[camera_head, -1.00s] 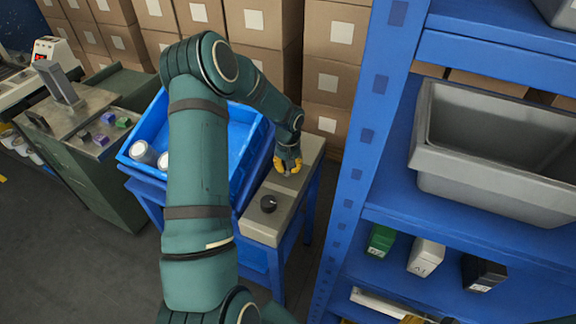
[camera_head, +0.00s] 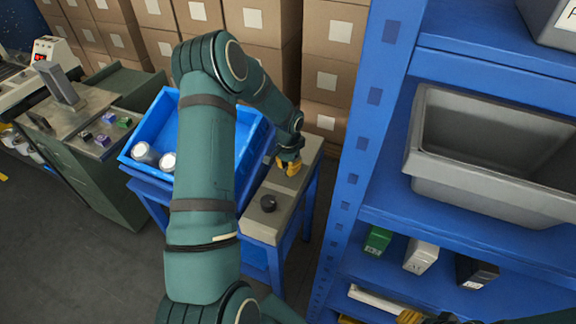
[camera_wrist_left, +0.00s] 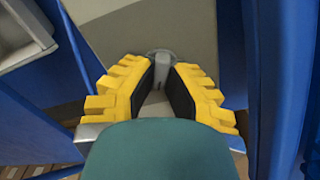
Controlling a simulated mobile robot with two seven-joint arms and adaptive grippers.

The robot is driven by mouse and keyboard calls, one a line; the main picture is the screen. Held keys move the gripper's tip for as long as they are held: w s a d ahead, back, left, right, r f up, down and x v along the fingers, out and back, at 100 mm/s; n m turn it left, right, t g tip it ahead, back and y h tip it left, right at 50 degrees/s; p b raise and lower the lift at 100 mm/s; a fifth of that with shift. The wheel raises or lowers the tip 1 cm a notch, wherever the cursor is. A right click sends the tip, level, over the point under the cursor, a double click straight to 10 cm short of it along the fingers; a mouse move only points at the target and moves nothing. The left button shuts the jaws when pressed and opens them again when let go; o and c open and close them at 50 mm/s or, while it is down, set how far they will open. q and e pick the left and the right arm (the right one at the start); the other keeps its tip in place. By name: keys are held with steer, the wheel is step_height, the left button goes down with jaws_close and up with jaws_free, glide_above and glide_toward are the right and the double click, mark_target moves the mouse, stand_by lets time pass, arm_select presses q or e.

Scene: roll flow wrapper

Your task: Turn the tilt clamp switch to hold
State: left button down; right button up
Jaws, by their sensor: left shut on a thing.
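A grey panel (camera_head: 262,226) on a blue stand carries the switches. My left gripper (camera_head: 288,166) is at the panel's far end, pointing down. In the left wrist view its yellow fingers (camera_wrist_left: 160,88) are on either side of a grey switch (camera_wrist_left: 159,57) and are shut on it. The fingers mostly hide this switch in the head view. A round black knob (camera_head: 268,203) sits free at the panel's near end. No label is readable. Part of my right gripper (camera_head: 410,317) shows at the bottom edge; its jaw opening is unclear.
A tilted blue crate (camera_head: 190,118) with white-topped cans (camera_head: 146,153) stands left of the panel. A blue shelf rack (camera_head: 362,150) with a grey bin (camera_head: 480,180) rises close on the right. Stacked cartons (camera_head: 265,60) stand behind. A green cabinet (camera_head: 100,180) is at left.

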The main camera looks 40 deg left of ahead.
arm_select(q)
steer(key=shift+f+m, duration=0.1)
steer(key=shift+m, duration=0.3)
steer(key=c, duration=1)
jaws_free()
step_height(320, 180, up, 12)
